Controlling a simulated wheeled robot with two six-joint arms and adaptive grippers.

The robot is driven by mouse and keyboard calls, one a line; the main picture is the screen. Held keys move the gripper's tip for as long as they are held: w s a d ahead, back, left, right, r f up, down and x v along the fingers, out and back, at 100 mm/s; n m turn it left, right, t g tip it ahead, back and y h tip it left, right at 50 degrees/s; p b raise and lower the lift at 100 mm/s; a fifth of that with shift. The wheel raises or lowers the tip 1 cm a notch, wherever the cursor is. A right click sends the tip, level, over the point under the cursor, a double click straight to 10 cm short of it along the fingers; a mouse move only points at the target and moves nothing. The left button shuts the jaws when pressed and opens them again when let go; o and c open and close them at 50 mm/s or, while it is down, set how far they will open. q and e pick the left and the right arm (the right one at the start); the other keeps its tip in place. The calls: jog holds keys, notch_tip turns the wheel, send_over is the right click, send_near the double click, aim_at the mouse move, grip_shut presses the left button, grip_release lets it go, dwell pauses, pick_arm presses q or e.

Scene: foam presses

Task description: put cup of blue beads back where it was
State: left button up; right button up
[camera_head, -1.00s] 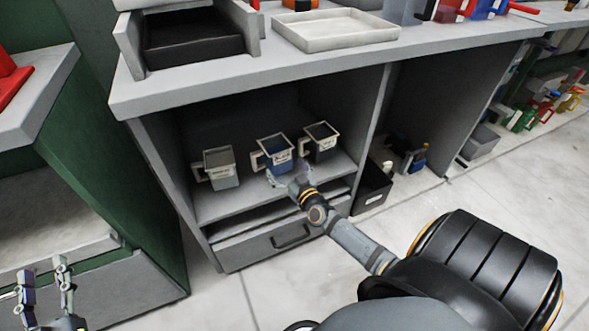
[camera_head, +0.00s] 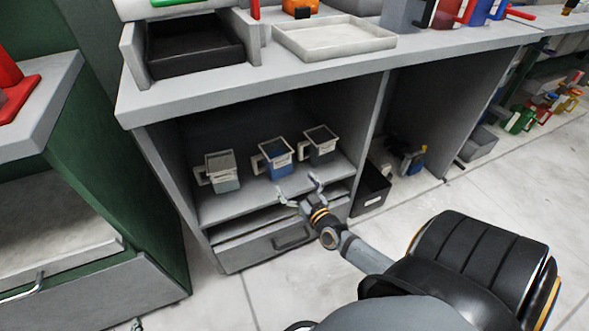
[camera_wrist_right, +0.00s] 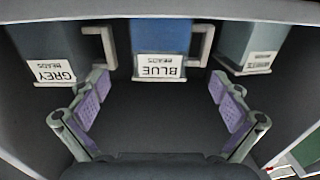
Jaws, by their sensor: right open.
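The cup of blue beads (camera_head: 276,157) stands upright on the cabinet shelf, between two other cups. In the right wrist view the blue cup (camera_wrist_right: 161,38) has a label reading BLUE BEADS and a handle beside it. My right gripper (camera_head: 299,186) is open and empty, in front of the shelf and apart from the blue cup. In the right wrist view its two purple-padded fingers (camera_wrist_right: 160,108) are spread wide, with only bare shelf between them. My left gripper shows at most as a sliver at the bottom left edge.
A drawer (camera_head: 290,238) lies below. A black bin (camera_head: 371,188) stands on the floor to the right.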

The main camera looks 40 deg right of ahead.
jog(key=s+a+n+g+y, duration=0.1)
jog(key=s+a+g+y, duration=0.1)
jog(key=s+a, duration=0.3)
jog(key=s+a+f+g+y, duration=0.1)
jog(key=s+a+g, duration=0.3)
jog(key=a, duration=0.6)
jog(key=shift+s+f+n+g+y, duration=0.3)
jog(key=shift+s+n+g+y, duration=0.1)
jog(key=shift+s, duration=0.45)
pick_arm(q)
jog(key=shift+p, duration=0.5)
